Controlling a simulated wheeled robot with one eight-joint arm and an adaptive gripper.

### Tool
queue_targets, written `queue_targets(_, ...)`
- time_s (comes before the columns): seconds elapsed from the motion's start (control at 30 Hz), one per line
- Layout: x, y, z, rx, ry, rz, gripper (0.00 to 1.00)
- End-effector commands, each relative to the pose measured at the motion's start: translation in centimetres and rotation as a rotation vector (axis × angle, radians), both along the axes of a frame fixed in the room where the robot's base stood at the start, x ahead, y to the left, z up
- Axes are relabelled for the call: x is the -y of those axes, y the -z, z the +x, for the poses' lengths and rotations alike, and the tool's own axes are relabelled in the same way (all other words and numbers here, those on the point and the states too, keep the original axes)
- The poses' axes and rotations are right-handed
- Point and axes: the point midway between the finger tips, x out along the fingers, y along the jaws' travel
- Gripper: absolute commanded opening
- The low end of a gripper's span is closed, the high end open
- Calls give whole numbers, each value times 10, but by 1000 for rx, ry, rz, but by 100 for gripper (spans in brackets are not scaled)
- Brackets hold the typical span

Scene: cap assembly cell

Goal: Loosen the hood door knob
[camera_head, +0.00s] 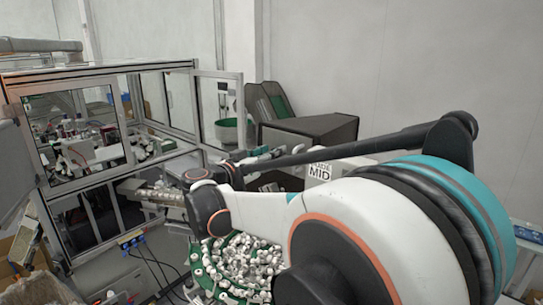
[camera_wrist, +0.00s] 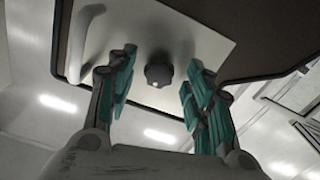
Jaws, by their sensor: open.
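In the wrist view, a dark lobed knob (camera_wrist: 158,72) sits on a light plate. A pale curved handle (camera_wrist: 84,38) is on the same plate to the left of the knob. My gripper (camera_wrist: 158,80) is open, with its teal-padded fingers to the left and right of the knob in the picture. Both fingers appear apart from the knob, and nothing is held. How far the fingertips are from the plate is hard to tell.
In the head view, a framed glass enclosure (camera_head: 75,135) stands at the left. A green bowl (camera_head: 229,270) full of white caps is at the bottom centre. A dark conveyor hopper (camera_head: 310,131) stands behind my arm. A cardboard box (camera_head: 25,262) is at the lower left.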

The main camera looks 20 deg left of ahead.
Motion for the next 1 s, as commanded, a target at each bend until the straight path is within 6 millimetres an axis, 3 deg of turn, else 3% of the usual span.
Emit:
queue_targets(0.03,0,0,0,0,0,0,45)
queue_targets(0.2,0,0,0,0,0,0,7)
queue_targets(0.23,0,0,0,0,0,0,3)
queue_targets(0.67,0,2,0,-22,0,-54,2)
queue_targets(1.0,0,3,0,-117,0,-284,2)
